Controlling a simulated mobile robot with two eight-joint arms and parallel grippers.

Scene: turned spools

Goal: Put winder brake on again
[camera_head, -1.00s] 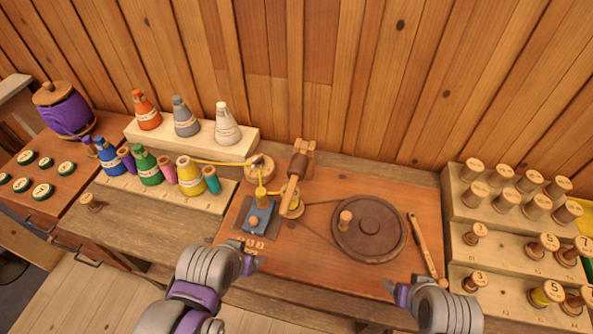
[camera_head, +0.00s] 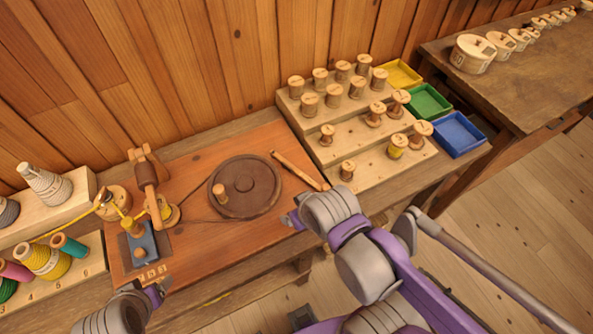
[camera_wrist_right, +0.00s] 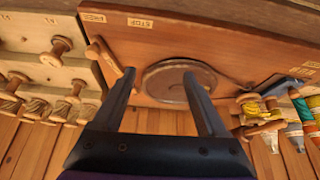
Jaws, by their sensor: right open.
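The winder brake appears to be the slim wooden lever (camera_head: 298,169) lying beside the dark round wheel (camera_head: 245,176) on the reddish board. The lever (camera_wrist_right: 108,58) also shows in the right wrist view, left of the fingers, near a "STOP" label (camera_wrist_right: 140,22). Whether it touches the wheel is unclear. My right gripper (camera_head: 290,220) is at the board's front edge, in front of the wheel. In its wrist view the right gripper (camera_wrist_right: 160,80) is open and empty, its fingers framing the wheel. My left gripper (camera_head: 157,291) is at the lower left; its jaw opening is unclear.
A stepped rack (camera_head: 375,168) of wooden spools stands right of the lever. Yellow (camera_head: 398,73), green (camera_head: 428,102) and blue (camera_head: 460,133) trays lie beyond it. The winder head (camera_head: 147,180) with yellow thread is left of the wheel. Cones and thread spools stand farther left.

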